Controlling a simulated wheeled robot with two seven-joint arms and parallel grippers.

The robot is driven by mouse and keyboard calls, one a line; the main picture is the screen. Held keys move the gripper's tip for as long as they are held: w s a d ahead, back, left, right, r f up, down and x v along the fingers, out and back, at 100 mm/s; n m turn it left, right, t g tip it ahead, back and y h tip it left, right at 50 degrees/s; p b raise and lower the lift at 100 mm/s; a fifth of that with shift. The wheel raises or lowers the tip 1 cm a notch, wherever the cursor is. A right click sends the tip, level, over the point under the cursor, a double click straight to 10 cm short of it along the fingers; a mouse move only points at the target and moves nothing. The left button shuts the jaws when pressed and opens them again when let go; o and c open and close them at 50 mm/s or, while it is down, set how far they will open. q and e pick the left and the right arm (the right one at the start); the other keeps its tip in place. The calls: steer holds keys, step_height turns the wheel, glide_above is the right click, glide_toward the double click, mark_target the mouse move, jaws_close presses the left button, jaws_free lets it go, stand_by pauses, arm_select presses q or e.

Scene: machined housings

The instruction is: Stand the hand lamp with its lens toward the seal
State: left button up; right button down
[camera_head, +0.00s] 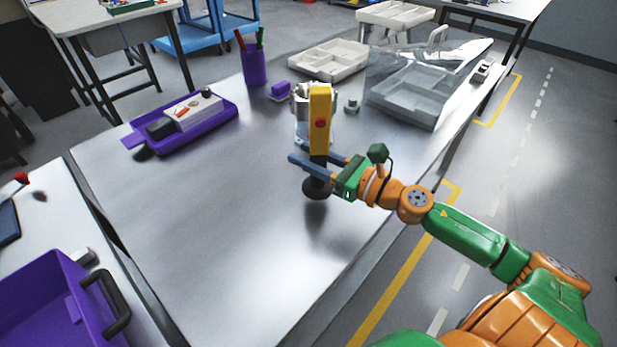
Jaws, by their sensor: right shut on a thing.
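The hand lamp (320,110) is a yellow upright body with a red button, a black neck and a round black base. My right gripper (316,161) is shut on its black neck, with the blue-grey fingers either side. The lamp looks upright over the middle of the metal table (220,220); I cannot tell whether its base touches the top. Its lens cannot be made out. A silvery machined housing (299,103) stands behind the lamp, partly hidden by it. I cannot make out the seal. My left gripper is out of view.
A purple tray (228,110) with a grey-white device lies at left. A purple pen cup (254,68), a small purple block (280,90), a beige tray (328,60) and a clear-lidded box (405,95) stand behind. The table's front left is clear.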

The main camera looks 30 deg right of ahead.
mark_target(308, 177)
steer(key=f, duration=0.4)
steer(key=shift+w+d+b, duration=0.2)
steer(key=shift+w+b, duration=0.1)
steer(key=shift+w, duration=0.05)
steer(key=shift+f, duration=0.15)
steer(key=c, duration=0.5)
jaws_free()
steer(key=shift+s+r, duration=0.1)
steer(key=shift+r, duration=0.1)
steer(key=b+v, duration=0.2)
steer(key=v, duration=1)
